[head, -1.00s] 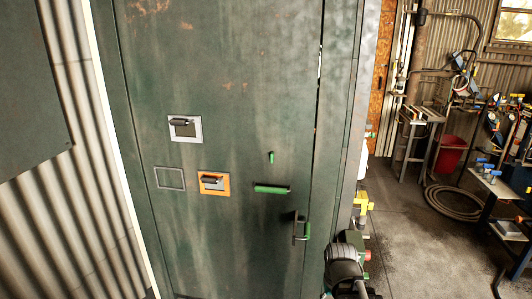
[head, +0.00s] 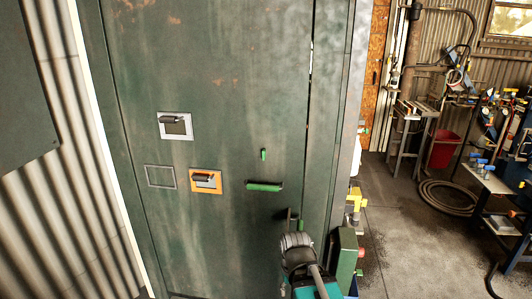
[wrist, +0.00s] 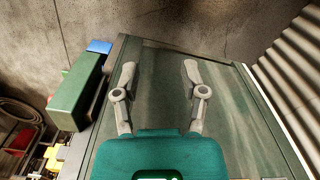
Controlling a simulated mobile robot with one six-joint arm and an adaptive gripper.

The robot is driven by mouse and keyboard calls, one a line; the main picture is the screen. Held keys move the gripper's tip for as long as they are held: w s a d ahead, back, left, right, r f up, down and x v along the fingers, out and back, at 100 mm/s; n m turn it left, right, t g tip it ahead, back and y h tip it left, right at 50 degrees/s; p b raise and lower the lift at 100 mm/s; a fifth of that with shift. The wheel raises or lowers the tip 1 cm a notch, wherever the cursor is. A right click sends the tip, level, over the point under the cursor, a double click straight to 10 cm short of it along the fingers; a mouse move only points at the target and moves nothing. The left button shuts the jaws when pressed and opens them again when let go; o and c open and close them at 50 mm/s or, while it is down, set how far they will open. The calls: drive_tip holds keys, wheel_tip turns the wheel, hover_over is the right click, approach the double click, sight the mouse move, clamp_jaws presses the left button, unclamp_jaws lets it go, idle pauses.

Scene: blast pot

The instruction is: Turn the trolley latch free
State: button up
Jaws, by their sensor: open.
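No trolley or clearly marked trolley latch can be told in view. A tall green cabinet door (head: 225,80) carries a dark latch on a white-framed plate (head: 175,125) and another on an orange-framed plate (head: 206,180). A short green upright piece (head: 264,155) and a green horizontal bar (head: 264,186) are to their right. The upright door handle (head: 289,215) is partly hidden behind my arm. My gripper (wrist: 160,70) is open and empty in the wrist view, its two fingers apart in front of a green surface. In the head view my arm hides its fingertips.
A green box (head: 346,255) and yellow fittings (head: 354,202) stand right of the cabinet. A corrugated wall (head: 75,220) is at left. Open floor (head: 400,220) lies right, with a coiled hose (head: 448,197) and a red bin (head: 444,150).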

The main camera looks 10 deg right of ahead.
drive_tip(key=w+a+r+m+t+y+p, duration=0.1)
drive_tip(key=w+a+r+m+t+y, duration=0.2)
drive_tip(key=w, duration=0.4)
drive_tip(key=w+a+r+m+t+y+p, duration=0.1)
drive_tip(key=w+a+r+m+t, duration=0.3)
drive_tip(key=w+a+r, duration=0.15)
drive_tip(key=w+a+r+m+t+y+p, duration=0.1)
drive_tip(key=w+a+r+m+t+y, duration=0.15)
drive_tip(key=w+a, duration=0.35)
drive_tip(key=w+d+r+m+t+h+p, duration=0.1)
drive_tip(key=w+r+m+t, duration=0.5)
drive_tip(key=w+r+m, duration=0.35)
drive_tip(key=m+t+h+p, duration=0.2)
drive_tip(key=m+h, duration=0.9)
drive_tip(key=m, duration=1)
approach(264, 153)
drive_tip(key=shift+v, duration=1.5)
drive_tip(key=shift+w+a+r, duration=0.1)
drive_tip(key=shift+r, duration=0.1)
drive_tip(key=x, duration=1.3)
drive_tip(key=shift+w+f, duration=0.2)
drive_tip(key=shift+w, duration=0.15)
